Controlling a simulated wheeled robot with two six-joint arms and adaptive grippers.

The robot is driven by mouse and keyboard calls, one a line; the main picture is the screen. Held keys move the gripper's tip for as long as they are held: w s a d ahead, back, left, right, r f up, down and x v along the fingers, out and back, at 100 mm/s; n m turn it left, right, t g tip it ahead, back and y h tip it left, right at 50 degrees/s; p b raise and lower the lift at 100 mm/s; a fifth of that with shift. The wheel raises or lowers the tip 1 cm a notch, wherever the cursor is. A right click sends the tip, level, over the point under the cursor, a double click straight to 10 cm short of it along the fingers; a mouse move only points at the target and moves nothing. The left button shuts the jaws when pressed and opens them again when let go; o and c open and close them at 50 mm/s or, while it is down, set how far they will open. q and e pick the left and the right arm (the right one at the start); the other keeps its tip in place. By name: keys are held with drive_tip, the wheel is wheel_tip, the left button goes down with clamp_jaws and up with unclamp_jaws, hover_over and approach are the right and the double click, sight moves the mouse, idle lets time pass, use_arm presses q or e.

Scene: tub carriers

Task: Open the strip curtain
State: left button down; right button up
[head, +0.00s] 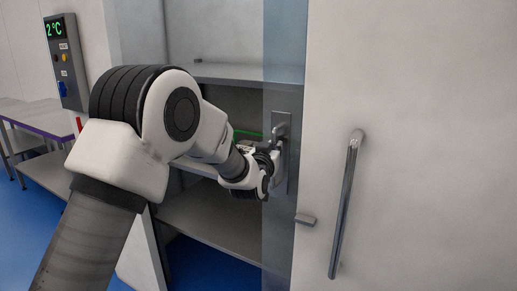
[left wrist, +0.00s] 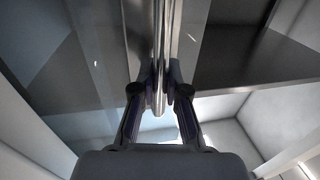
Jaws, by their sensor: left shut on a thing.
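The strip curtain (head: 284,40) is a bluish, see-through upright band beside the white door panel in the head view. It covers the right part of a shelved opening. A grey metal handle (head: 281,122) on a plate is at mid-height on it. My left gripper (head: 274,156) reaches this handle from the left, its fingers partly hidden by my wrist. In the left wrist view the left gripper (left wrist: 160,85) is shut on the handle, a shiny metal bar (left wrist: 162,40) between its fingers. The see-through sheet (left wrist: 185,45) shows around the bar. My right gripper is not in view.
A white door (head: 420,130) with a long metal pull bar (head: 345,205) stands at right. Grey shelves (head: 215,220) fill the opening. A control box (head: 65,60) reading 2 °C hangs at left, above a steel table (head: 35,118). Blue floor (head: 30,230) is clear at lower left.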

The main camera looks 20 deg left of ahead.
use_arm(q)
drive_tip(key=shift+s+d, duration=0.1)
drive_tip(key=shift+d, duration=1.25)
drive_tip(key=c, duration=1.2)
unclamp_jaws()
drive_tip(key=s, duration=0.4)
drive_tip(key=s+d, duration=0.1)
drive_tip(key=s, duration=0.7)
drive_tip(key=shift+d, duration=0.15)
